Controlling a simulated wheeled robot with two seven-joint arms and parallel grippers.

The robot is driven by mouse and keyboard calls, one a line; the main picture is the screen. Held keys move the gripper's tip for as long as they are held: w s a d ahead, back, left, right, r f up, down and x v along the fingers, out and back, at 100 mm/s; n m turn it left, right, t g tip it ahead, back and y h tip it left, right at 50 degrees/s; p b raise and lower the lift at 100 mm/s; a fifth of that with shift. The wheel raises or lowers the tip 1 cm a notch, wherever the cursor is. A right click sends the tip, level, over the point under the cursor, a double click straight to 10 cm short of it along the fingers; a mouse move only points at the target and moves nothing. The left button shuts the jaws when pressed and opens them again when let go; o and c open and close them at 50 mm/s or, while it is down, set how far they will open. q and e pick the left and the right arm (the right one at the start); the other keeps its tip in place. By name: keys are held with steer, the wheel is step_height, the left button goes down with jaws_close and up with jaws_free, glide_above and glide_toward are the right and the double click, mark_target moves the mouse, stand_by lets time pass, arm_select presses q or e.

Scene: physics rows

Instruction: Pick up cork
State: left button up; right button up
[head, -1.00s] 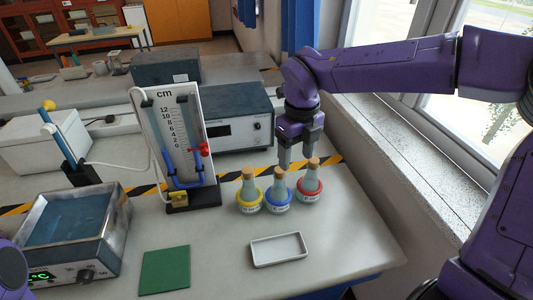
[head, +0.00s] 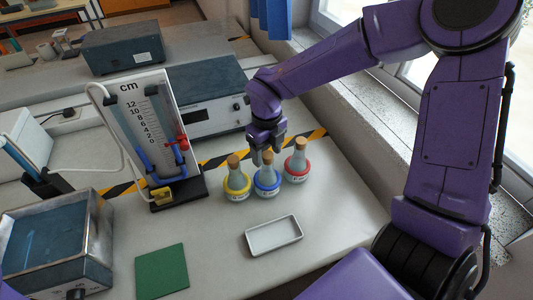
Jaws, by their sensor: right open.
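Three small flasks stand in a row on the bench, each with a cork in its neck. The cork (head: 233,161) of the yellow-ringed flask (head: 236,183) is at the left. The cork (head: 267,158) of the blue-ringed flask (head: 267,183) is in the middle, and the cork (head: 300,143) of the red-ringed flask (head: 297,168) is at the right. My right gripper (head: 268,154) is open and points down at the middle cork, its fingers close around or just behind it; contact cannot be told. My left gripper is out of view.
A white tray (head: 273,249) and a green mat (head: 162,271) lie in front of the flasks. A manometer stand (head: 178,193) is left of them, with a heated bath (head: 55,262) further left. A grey instrument (head: 198,82) stands behind.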

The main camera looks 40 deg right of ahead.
steer(key=shift+s, duration=0.25)
steer(key=shift+c, duration=0.9)
steer(key=c, duration=0.9)
